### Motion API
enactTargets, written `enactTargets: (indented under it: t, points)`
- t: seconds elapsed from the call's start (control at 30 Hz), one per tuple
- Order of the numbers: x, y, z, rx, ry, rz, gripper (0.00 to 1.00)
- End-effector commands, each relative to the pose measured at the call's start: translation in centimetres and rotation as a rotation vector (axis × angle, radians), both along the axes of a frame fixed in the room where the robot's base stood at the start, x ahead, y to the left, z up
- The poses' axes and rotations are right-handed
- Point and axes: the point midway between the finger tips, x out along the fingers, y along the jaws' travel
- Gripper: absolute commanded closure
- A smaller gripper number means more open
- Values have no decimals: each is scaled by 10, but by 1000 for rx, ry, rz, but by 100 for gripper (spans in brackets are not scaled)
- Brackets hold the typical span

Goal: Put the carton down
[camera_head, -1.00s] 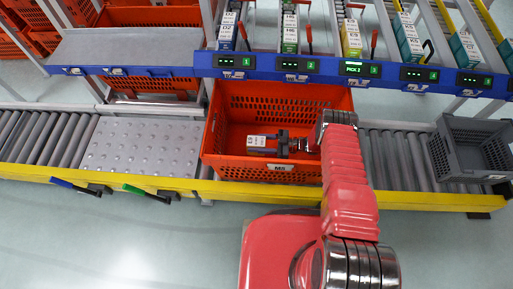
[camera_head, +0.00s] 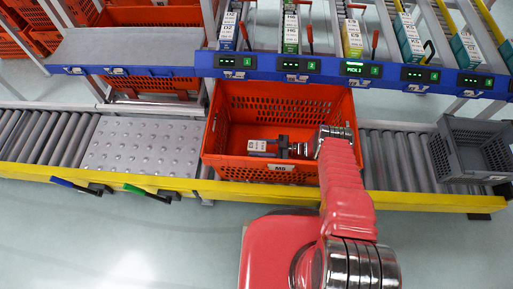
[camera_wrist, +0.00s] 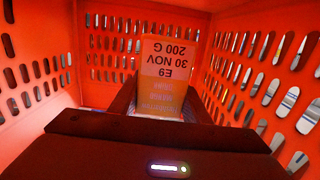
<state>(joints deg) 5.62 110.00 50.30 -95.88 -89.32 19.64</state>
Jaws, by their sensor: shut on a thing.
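My gripper (camera_head: 272,148) is inside the orange tote (camera_head: 226,167) on the roller conveyor. It is shut on a carton (camera_head: 257,146) with a white label. In the wrist view the carton (camera_wrist: 166,62) reads "E9", "30 NOV" and "200 G", upside down in the picture. The gripper's dark body (camera_wrist: 160,140) fills the lower part of that view and hides the carton's near end. The tote's perforated walls surround the carton. I cannot tell whether the carton touches the tote floor.
A grey crate (camera_head: 441,150) stands on the rollers to the right. A studded metal plate (camera_head: 140,148) lies left of the tote. Above, a blue rail (camera_head: 330,70) carries lit displays, with cartons such as a yellow one (camera_head: 352,40) in lanes behind it.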

Motion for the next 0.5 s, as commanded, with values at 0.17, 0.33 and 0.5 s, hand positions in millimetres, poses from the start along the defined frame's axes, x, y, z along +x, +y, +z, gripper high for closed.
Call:
enactTargets:
  t: [0.17, 0.33, 0.5]
  points:
    - [0, 0, 1, 1, -1, 0, 86]
    - [0, 0, -2, 1, 0, 0, 86]
    - [0, 0, -6, 1, 0, 0, 86]
